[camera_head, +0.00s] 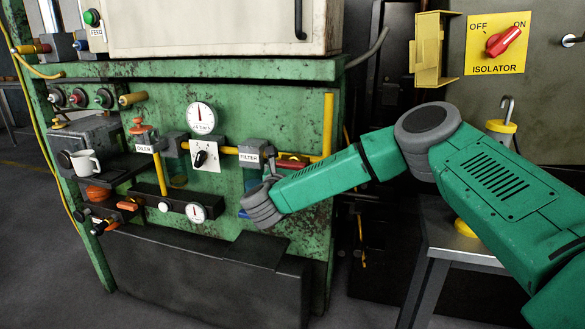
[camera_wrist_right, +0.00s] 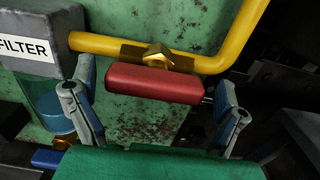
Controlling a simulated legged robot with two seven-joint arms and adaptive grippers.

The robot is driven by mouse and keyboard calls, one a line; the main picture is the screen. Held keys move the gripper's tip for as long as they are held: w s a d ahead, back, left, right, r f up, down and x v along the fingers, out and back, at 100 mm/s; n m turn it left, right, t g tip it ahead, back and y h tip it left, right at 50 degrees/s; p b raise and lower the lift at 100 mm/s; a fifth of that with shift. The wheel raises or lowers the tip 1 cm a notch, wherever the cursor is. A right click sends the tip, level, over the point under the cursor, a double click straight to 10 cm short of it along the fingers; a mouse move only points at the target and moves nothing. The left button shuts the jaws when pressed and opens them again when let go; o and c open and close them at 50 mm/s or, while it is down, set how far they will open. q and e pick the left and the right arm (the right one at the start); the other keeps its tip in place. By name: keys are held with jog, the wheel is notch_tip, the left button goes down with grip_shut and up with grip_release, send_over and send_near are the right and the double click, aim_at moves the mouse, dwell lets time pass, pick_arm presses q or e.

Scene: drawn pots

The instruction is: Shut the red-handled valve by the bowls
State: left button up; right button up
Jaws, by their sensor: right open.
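The valve's red handle (camera_wrist_right: 155,83) lies level in the right wrist view, just below the yellow pipe (camera_wrist_right: 110,42) and roughly along it, with a brass nut (camera_wrist_right: 158,57) above. In the head view, the handle (camera_head: 291,161) shows above my forearm. My right gripper (camera_wrist_right: 156,92) is open. Its blue-padded fingers appear on either side of the handle, with gaps at both ends. I cannot tell the depth between them. The FILTER bowl (camera_wrist_right: 57,112) stands to the left. The other bowl (camera_head: 177,170) is farther left in the head view. My left gripper is not in view.
A blue lever (camera_wrist_right: 47,158) is at lower left in the wrist view. The yellow pipe bends upward at right. A gauge (camera_head: 201,117), a white mug (camera_head: 87,162) and other knobs crowd the green panel. An isolator switch (camera_head: 503,41) is at upper right.

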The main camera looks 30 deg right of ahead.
jog(key=shift+w+a+r, duration=0.1)
jog(key=shift+a+r, duration=0.1)
jog(key=shift+a, duration=0.15)
jog(key=shift+d, duration=0.1)
jog(key=c, duration=1.1)
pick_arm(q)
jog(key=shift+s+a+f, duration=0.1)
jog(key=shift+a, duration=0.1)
pick_arm(e)
jog(key=shift+d, duration=0.15)
